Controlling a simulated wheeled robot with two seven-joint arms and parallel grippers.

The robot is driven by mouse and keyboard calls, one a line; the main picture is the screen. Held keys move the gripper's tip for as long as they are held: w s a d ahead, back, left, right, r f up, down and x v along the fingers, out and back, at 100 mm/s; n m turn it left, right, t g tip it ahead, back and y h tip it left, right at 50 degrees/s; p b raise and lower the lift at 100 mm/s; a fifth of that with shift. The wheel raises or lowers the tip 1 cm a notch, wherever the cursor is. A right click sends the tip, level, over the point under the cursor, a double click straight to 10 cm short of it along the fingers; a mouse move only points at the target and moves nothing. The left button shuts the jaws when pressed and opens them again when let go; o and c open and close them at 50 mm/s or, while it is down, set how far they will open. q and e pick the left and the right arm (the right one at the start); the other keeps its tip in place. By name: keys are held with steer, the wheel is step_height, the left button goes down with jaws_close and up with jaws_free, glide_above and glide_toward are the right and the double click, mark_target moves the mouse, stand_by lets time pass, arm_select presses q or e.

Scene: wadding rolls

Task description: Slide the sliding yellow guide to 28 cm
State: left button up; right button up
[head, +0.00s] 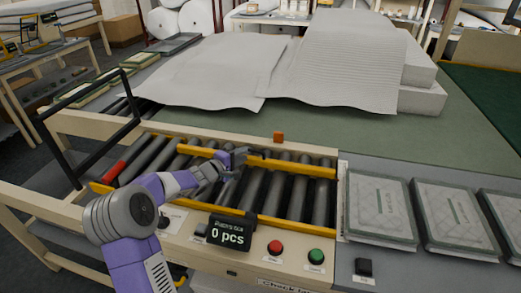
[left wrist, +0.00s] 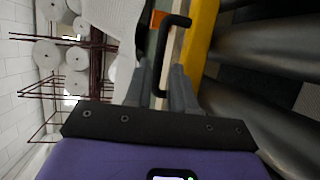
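The yellow guide (head: 300,168) is the rear yellow bar lying across the roller conveyor. In the left wrist view the yellow bar (left wrist: 201,35) carries a black bent handle (left wrist: 176,19). My left gripper (head: 238,158) reaches over the rollers to this rear bar. In the left wrist view its two grey fingers (left wrist: 161,75) are apart, with the lower end of the handle between them. I cannot tell whether they touch it. No readable centimetre scale shows. My right gripper is not in view.
A second yellow bar (head: 195,212) runs along the front of the rollers. An orange block (head: 278,137) stands behind the rear bar. A display (head: 230,233) reads "0 pcs", beside red (head: 275,247) and green (head: 316,256) buttons. White wadding (head: 340,65) lies on the green table behind.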

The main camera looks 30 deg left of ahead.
mark_target(251, 156)
arm_select(q)
steer(key=b+x, duration=0.1)
steer(key=x, duration=0.6)
steer(key=shift+b, duration=0.4)
jaws_close()
